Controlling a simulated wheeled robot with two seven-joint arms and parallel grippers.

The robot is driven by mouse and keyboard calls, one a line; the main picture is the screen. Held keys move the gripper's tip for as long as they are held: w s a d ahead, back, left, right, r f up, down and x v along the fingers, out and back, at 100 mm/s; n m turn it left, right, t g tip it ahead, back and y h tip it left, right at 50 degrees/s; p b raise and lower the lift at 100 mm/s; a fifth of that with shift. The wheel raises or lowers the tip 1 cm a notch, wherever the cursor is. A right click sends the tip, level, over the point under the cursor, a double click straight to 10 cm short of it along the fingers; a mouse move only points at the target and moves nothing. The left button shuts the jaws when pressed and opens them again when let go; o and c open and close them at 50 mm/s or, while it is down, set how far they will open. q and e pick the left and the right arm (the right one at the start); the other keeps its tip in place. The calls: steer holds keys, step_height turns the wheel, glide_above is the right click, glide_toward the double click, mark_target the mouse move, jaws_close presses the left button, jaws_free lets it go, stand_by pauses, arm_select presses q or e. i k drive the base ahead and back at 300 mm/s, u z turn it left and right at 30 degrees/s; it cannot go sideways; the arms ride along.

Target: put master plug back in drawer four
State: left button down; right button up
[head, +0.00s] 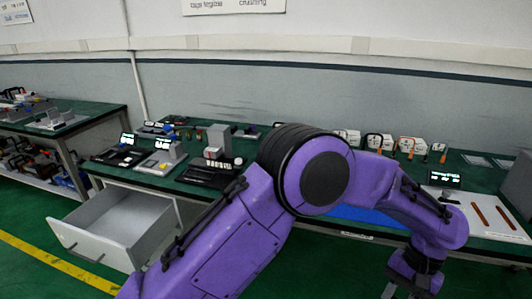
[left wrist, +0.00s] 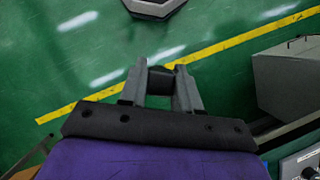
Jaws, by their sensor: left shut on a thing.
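My left arm comes up from the lower left of the head view and bends over to the right. My left gripper (head: 410,287) hangs at the bottom edge, partly cut off. In the left wrist view my left gripper (left wrist: 160,88) is shut on a small dark thing (left wrist: 160,76), likely the master plug, above the floor. An open grey drawer (head: 120,222) sticks out under the bench at the left. Its visible inside looks empty, and I cannot read a number. It appears as a grey box with a handle (left wrist: 285,75) at the right, apart from the gripper. My right gripper is not visible.
A green-topped bench (head: 115,172) carries several devices, displays and tools. A panel with orange strips (head: 480,215) is at the right. Another bench (head: 85,120) stands at the far left. The green floor with a yellow line (head: 50,262) is clear beside the drawer.

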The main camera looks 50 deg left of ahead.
mark_target(122, 234)
steer(key=k, duration=0.55)
steer(key=z, duration=2.45)
steer(key=k, duration=2.75)
steer(key=u, duration=3)
steer(key=i, duration=0.5)
steer(key=z, duration=0.05)
